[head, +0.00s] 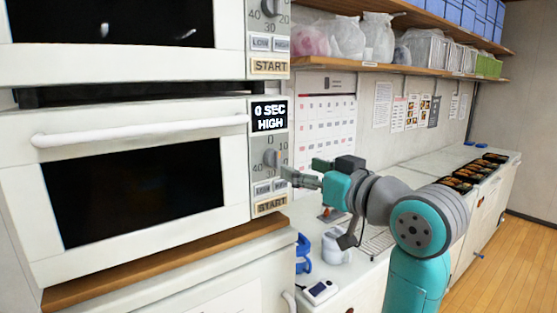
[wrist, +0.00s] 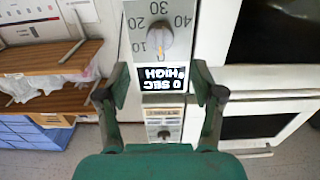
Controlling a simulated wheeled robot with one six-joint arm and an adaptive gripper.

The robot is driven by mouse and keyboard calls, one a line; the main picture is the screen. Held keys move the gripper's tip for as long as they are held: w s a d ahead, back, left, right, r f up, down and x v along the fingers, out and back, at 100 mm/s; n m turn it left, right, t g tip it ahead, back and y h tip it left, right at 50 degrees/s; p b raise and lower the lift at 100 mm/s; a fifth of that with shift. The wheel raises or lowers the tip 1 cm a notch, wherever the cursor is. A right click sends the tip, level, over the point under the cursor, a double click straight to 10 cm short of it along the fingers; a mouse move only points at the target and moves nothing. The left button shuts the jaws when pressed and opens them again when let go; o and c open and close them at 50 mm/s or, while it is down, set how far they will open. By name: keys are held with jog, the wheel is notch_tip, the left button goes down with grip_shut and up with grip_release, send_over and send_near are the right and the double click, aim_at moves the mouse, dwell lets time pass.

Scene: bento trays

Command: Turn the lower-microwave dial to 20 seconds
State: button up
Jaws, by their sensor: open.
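The lower microwave (head: 131,182) is white with a dark window and a control panel on its right. Its grey dial (head: 270,157) sits below a display (head: 269,116) that reads 0 SEC HIGH. The wrist view is upside down; there the dial (wrist: 159,38) shows an orange mark pointing toward the display (wrist: 162,78). My gripper (head: 288,174) is open and empty, its fingertips just right of the dial in the head view. In the wrist view my gripper (wrist: 161,82) has its fingers either side of the display, with the dial above them in the picture. I cannot tell whether they touch the panel.
The upper microwave (head: 268,42) sits directly above with a similar panel. A white handle (head: 140,129) crosses the lower door. A START button (head: 271,204) is below the dial. A wooden shelf (head: 400,68) with bags is on the right. A white cup (head: 336,246) stands on the counter below.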

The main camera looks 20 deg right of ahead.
aim_at(279, 160)
jog(key=x, duration=0.8)
jog(key=shift+w+a, duration=0.1)
jog(key=shift+w, duration=0.15)
jog(key=c, duration=1.1)
